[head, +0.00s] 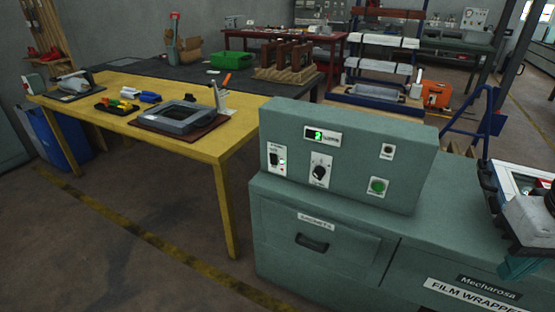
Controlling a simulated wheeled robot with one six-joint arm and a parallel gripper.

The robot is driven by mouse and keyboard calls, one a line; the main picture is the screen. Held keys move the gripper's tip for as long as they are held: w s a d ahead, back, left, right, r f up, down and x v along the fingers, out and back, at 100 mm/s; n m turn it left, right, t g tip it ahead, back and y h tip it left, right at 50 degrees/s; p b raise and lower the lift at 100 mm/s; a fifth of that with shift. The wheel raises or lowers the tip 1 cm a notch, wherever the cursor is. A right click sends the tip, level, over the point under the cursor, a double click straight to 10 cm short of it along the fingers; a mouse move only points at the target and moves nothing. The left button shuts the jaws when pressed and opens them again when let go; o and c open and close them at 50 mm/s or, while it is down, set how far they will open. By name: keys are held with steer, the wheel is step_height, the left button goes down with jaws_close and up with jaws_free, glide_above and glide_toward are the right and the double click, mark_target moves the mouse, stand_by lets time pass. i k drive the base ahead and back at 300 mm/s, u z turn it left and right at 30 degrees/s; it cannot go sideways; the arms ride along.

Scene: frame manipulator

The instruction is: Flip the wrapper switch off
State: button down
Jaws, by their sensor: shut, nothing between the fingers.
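The wrapper's control box (345,205) is a green-grey metal housing on top of the film wrapper cabinet, right of centre in the head view. At the left of its face is a small white plate with the dark power switch (274,159). I cannot make out my gripper in this view.
A drawer (314,243) is below. A yellow table (215,145) with tools stands left. Machine parts (525,205) stand at right. Floor at front left is clear.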

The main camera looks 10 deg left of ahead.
mark_target(273, 158)
steer(key=k, duration=0.65)
steer(key=u, duration=0.3)
steer(key=i, duration=0.45)
steer(key=u, duration=0.45)
steer(key=i, duration=1.15)
steer(key=z, duration=0.2)
